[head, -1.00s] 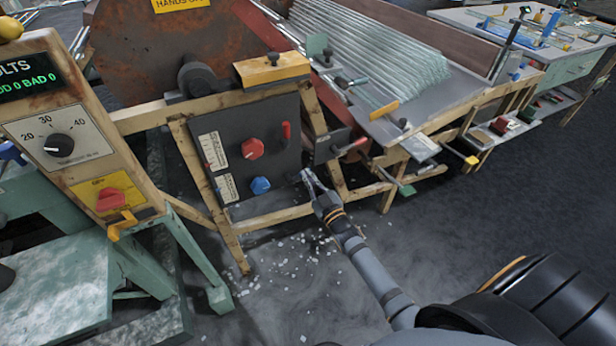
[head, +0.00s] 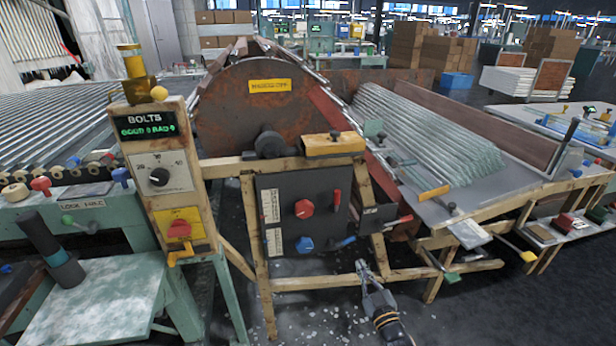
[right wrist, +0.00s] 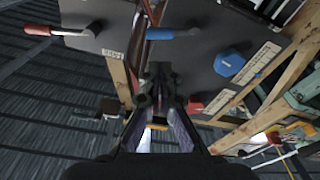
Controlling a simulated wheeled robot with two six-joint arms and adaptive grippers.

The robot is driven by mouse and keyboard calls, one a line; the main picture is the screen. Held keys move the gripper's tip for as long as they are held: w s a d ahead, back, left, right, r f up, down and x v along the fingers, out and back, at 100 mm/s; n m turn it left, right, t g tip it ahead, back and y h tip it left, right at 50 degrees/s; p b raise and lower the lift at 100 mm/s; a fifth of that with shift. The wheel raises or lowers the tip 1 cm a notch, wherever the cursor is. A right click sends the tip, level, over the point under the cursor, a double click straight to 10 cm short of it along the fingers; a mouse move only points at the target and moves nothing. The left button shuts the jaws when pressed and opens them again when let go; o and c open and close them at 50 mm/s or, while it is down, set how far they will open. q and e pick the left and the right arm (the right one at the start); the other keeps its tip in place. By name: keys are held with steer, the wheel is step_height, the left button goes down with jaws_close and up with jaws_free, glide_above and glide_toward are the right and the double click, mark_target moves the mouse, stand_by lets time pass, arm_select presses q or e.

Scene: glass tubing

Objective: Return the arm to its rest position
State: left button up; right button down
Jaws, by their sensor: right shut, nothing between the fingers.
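My right gripper (head: 362,270) is at the lower right of the dark control panel (head: 285,240), in front of the wooden frame. Its fingers are shut and hold nothing. In the right wrist view my right gripper (right wrist: 160,90) shows at the middle, with the panel face beyond it. The panel has a red knob (head: 303,208), a blue knob (head: 304,244), a red handle (head: 336,200) and a blue handle (head: 343,242). The gripper appears apart from them. My left gripper is not in view.
A control post (head: 158,150) with a bolts display and yellow switch stands left of the panel. A rusty drum (head: 230,115) and a sloped rack of glass tubes (head: 425,135) are behind. Dark floor (head: 500,315) is open at the lower right. White bits litter the floor.

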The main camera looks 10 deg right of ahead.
steer(key=s+d+f+m+g+h, duration=0.1)
steer(key=s+f+g, duration=0.3)
steer(key=s+f, duration=0.45)
steer(key=s+d+f+m+g+h, duration=0.1)
steer(key=s+f+g, duration=0.35)
steer(key=f, duration=0.75)
steer(key=s+d+f+m+g+h, duration=0.1)
steer(key=s+f+g, duration=0.3)
steer(key=s+f, duration=0.45)
steer(key=s+f+m+g, duration=0.1)
steer(key=s+f+g, duration=0.2)
steer(key=s+f, duration=0.3)
steer(key=s+f+g, duration=0.2)
steer(key=s+f, duration=0.1)
steer(key=s, duration=0.5)
arm_select(q)
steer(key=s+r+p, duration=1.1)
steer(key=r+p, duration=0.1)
steer(key=p, duration=0.8)
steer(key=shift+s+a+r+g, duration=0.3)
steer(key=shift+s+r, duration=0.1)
arm_select(e)
steer(key=s+r, duration=1.1)
steer(key=r, duration=0.2)
steer(key=shift+s+a+g+y, duration=0.2)
steer(key=shift+s+g+y, duration=0.1)
steer(key=shift+s+g, duration=0.05)
